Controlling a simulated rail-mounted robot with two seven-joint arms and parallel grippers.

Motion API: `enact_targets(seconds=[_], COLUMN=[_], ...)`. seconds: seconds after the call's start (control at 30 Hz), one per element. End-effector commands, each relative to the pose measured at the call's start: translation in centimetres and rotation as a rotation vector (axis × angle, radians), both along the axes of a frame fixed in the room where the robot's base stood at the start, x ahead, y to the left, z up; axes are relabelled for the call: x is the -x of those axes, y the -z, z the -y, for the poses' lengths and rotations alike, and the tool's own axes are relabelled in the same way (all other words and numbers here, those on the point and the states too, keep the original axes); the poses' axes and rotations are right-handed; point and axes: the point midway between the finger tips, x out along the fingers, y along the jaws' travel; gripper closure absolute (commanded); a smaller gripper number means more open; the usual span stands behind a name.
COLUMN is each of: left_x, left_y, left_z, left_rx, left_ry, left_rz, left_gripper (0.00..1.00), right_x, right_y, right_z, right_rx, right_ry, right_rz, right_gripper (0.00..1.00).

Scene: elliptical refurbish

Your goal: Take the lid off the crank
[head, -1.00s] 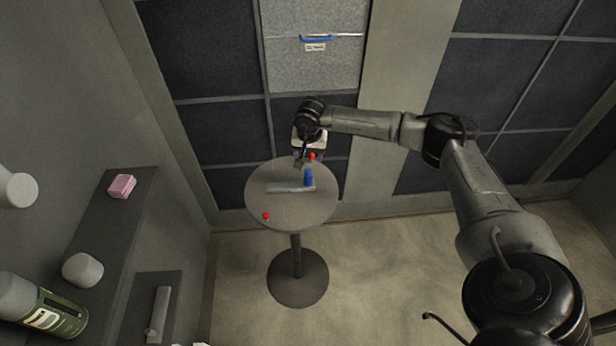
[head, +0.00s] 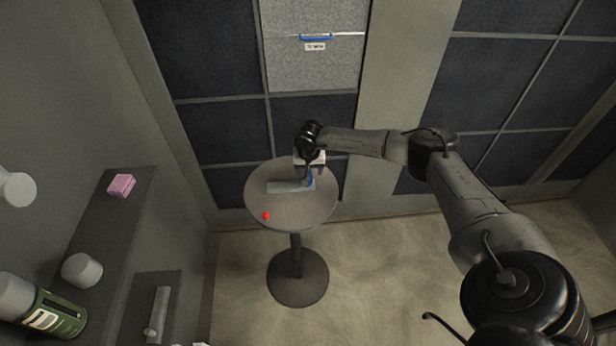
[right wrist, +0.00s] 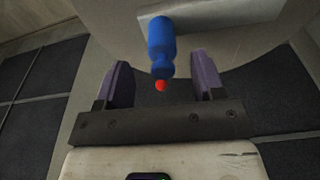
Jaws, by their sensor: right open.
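The crank (head: 285,187) is a flat grey bar lying on a small round table. A blue upright cap-like piece (head: 310,179), which looks like the lid, stands at its right end. My right gripper (head: 311,176) is over that end of the crank and partly hides the blue piece. In the right wrist view the open gripper (right wrist: 160,66) has one finger on each side of the blue piece (right wrist: 160,45), with gaps on both sides. The grey bar (right wrist: 225,18) shows behind it. My left gripper is not in view.
A red knob (head: 266,216) stands on the front left of the round table (head: 295,212). Another red knob (right wrist: 161,86) shows between the fingers in the right wrist view. A panelled wall is close behind. A shelf with a pink block (head: 121,186) is at left.

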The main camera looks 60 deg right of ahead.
Motion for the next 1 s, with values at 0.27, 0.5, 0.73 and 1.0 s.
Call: enact_targets(seconds=[0.27, 0.5, 0.73, 1.0], left_x=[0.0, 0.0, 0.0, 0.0], left_y=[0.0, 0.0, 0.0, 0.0], left_z=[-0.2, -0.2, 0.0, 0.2], left_rx=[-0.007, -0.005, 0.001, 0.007], left_ry=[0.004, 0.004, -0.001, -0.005], left_rz=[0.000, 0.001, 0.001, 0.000], left_gripper=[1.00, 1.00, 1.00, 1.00], right_x=[-0.6, -0.7, -0.7, -0.7], right_y=[3.6, 4.7, 4.6, 4.6], right_z=[0.4, 0.6, 0.6, 0.6], right_rx=[-0.001, 0.000, 0.000, 0.000], right_ry=[0.001, 0.000, 0.000, 0.000], right_rz=[-0.002, 0.000, 0.000, 0.000], right_gripper=[0.38, 0.38, 0.43, 0.68])
